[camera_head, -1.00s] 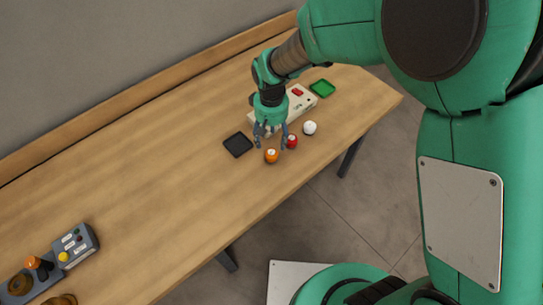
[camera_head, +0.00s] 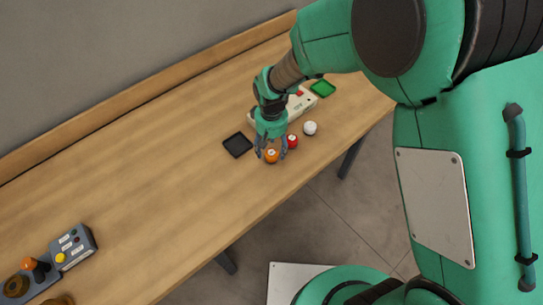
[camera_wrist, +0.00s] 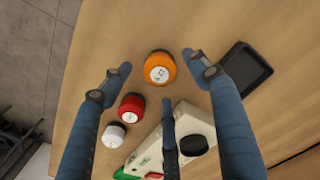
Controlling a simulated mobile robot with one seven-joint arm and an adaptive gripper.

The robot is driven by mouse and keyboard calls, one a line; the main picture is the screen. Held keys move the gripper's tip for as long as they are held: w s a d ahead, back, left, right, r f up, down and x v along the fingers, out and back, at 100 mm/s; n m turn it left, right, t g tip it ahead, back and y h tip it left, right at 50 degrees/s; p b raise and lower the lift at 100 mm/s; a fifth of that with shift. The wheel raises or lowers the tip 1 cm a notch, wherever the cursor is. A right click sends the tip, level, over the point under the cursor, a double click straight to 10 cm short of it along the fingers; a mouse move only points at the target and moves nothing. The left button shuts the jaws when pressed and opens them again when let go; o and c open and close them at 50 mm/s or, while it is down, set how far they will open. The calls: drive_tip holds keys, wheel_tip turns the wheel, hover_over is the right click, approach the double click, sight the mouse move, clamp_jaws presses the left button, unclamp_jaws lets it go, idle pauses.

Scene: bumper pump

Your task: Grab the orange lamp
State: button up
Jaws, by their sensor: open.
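The orange lamp (camera_head: 271,157) stands on the wooden table near its front edge. In the wrist view the orange lamp (camera_wrist: 158,68) shows from above, between the spread fingers and toward the top of the picture. My gripper (camera_head: 270,152) is open and empty, with its fingers pointing down over the lamp. In the wrist view my gripper (camera_wrist: 160,80) shows its blue-grey fingers on either side of the lamp, with a third finger below it. I see no finger clearly touching the lamp; the exact height gap cannot be told.
A red lamp (camera_head: 292,142) stands close beside the orange one, and a white lamp (camera_head: 310,128) farther right. A black tray (camera_head: 237,146) lies to the left, a green tray (camera_head: 322,88) behind. A pale box (camera_head: 302,103) sits behind the gripper. The table's middle left is clear.

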sight(271, 153)
drive_tip(key=shift+f+b, duration=0.45)
drive_tip(key=shift+f, duration=1.6)
drive_tip(key=c, duration=1.3)
drive_tip(key=shift+r, duration=0.15)
drive_tip(key=shift+r, duration=0.6)
wheel_tip(271, 153, up, 2)
drive_tip(key=shift+r+p, duration=0.1)
drive_tip(key=shift+p, duration=0.5)
drive_tip(key=s+d, duration=0.2)
drive_tip(key=s, duration=0.3)
drive_tip(key=s+d+r+p, duration=0.1)
drive_tip(key=s+d, duration=0.1)
drive_tip(key=s, duration=0.2)
drive_tip(key=s+d+p, duration=0.1)
drive_tip(key=s+d, duration=0.1)
drive_tip(key=s, duration=0.3)
drive_tip(key=shift+s+d+r, duration=0.15)
drive_tip(key=shift+s+d, duration=0.15)
drive_tip(key=shift+d, duration=0.1)
